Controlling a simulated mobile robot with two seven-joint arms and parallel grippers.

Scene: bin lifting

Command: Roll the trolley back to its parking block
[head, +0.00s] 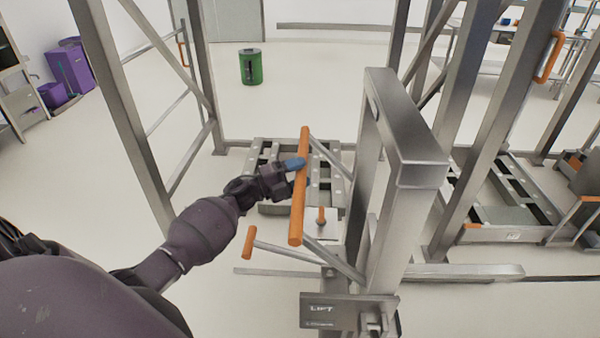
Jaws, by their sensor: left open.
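A long orange handle bar (299,215) sits on two steel arms that run to the steel column (385,200) of the lifting unit, which seems to be the trolley. My left gripper (297,170) is at the upper half of the bar, with its blue-tipped fingers open at the bar. I cannot tell whether they touch it. A low steel slatted platform (270,152) lies on the floor behind the bar. My right gripper is out of view. I cannot make out a parking block for certain.
A shorter orange-tipped lever (249,243) and a plate marked LIFT (335,312) are close in front. Tall steel frame posts (203,70) stand at left and right. A second low platform (500,235) is at right. A green bin (251,66) stands on open floor behind.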

